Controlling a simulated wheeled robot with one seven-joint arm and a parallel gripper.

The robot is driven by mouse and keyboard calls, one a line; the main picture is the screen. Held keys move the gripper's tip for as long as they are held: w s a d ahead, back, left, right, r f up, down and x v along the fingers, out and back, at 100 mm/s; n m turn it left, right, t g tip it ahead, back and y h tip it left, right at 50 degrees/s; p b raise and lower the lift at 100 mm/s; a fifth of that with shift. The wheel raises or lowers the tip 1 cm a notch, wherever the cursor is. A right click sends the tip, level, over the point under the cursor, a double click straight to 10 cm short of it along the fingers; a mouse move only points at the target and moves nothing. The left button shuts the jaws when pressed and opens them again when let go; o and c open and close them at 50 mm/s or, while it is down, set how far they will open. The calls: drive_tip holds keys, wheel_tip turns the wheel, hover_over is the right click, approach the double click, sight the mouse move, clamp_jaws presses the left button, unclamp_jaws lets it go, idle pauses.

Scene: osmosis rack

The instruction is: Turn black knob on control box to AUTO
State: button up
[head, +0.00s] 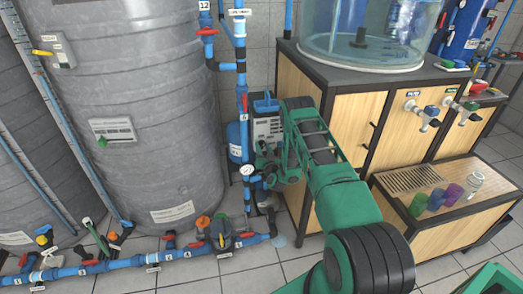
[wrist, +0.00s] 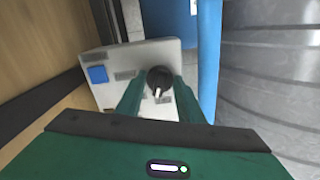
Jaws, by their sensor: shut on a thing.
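The control box is a light grey box with a blue square and several small labels, seen in the wrist view (wrist: 118,62). Its black knob (wrist: 159,78) has a white pointer mark and sits near the box's right side. My gripper (wrist: 160,90) has its two green fingers on either side of the knob, shut on it. The label text is too small to read, so I cannot tell which setting the pointer marks. In the head view my green arm reaches to the control box (head: 267,128) and hides the knob.
A blue vertical pipe (wrist: 209,60) runs close beside the box. A large grey tank (head: 130,130) stands to the left, and a wooden cabinet (head: 345,125) to the right. Blue pipes with several valves (head: 155,257) run along the floor.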

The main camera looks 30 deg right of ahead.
drive_tip(key=m, duration=0.5)
drive_tip(key=shift+d, duration=0.1)
drive_tip(key=shift+m, duration=0.4)
drive_tip(key=o, duration=1.1)
drive_tip(key=shift+c, duration=0.2)
drive_tip(key=shift+s+a+f, duration=0.1)
drive_tip(key=shift+s+a, duration=0.2)
drive_tip(key=shift+s, duration=0.1)
drive_tip(key=v, duration=0.9)
drive_tip(key=shift+s, duration=0.4)
